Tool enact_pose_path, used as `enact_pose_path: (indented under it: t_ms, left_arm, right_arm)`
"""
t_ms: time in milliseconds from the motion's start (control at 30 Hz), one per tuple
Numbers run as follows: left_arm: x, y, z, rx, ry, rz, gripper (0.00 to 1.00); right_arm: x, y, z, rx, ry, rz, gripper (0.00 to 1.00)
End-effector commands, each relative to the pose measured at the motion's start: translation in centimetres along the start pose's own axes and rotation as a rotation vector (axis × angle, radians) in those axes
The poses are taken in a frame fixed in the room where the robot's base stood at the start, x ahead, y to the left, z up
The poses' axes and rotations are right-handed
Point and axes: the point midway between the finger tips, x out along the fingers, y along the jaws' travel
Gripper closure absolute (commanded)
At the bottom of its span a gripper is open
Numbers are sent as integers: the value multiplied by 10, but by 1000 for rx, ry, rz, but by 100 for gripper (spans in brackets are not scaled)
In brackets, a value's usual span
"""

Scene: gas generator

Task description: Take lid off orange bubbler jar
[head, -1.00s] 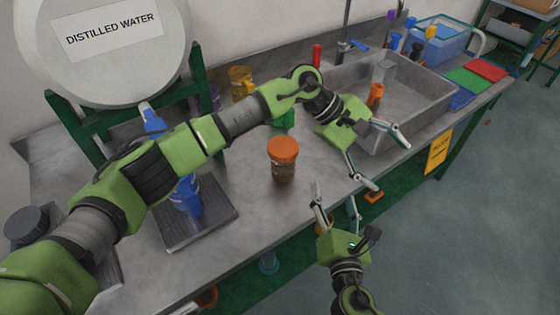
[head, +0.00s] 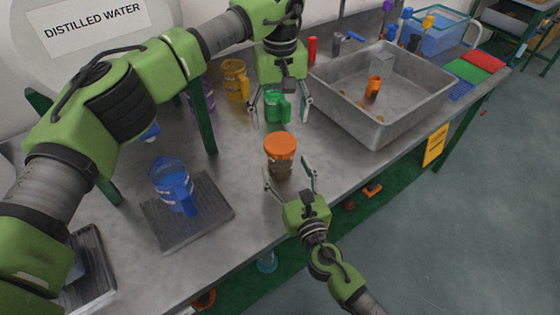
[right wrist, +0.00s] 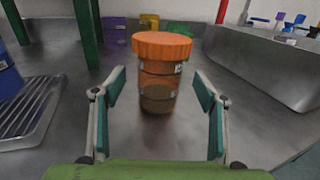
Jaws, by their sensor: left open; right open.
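The orange bubbler jar (head: 280,171) stands upright on the steel counter with its orange lid (head: 280,145) on top. In the right wrist view the jar (right wrist: 158,88) is centred ahead, and its lid (right wrist: 161,45) covers it. My right gripper (head: 291,174) is open in front of the jar, its fingers spread toward the jar's two sides; the right wrist view shows nothing between the fingertips (right wrist: 160,90). My left gripper (head: 279,110) is open and points down above and behind the jar, with its fingers around or near a green cup; I cannot tell how close they are.
The green cup (head: 274,106) and a yellow cup (head: 236,80) stand behind the jar. A blue pitcher (head: 172,182) stands on a ridged tray (head: 215,217) to the left. A sink basin (head: 400,125) with an orange cup (head: 374,86) is to the right. The counter's front edge is close.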

Motion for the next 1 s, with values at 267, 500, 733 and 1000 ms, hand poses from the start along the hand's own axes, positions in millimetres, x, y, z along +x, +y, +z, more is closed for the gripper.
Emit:
enact_pose_path:
  t_ms: [267, 500, 733, 1000]
  left_arm:
    - [0, 0, 0, 0, 0, 1, 29]
    - [0, 0, 0, 0, -1, 1, 29]
    - [0, 0, 0, 0, -1, 2, 29]
    - [0, 0, 0, 0, -1, 2, 29]
  right_arm:
    - [45, 0, 0, 0, -1, -1, 34]
    - [58, 0, 0, 1, 0, 0, 34]
    - [58, 0, 0, 1, 0, 0, 34]
    - [58, 0, 0, 1, 0, 0, 100]
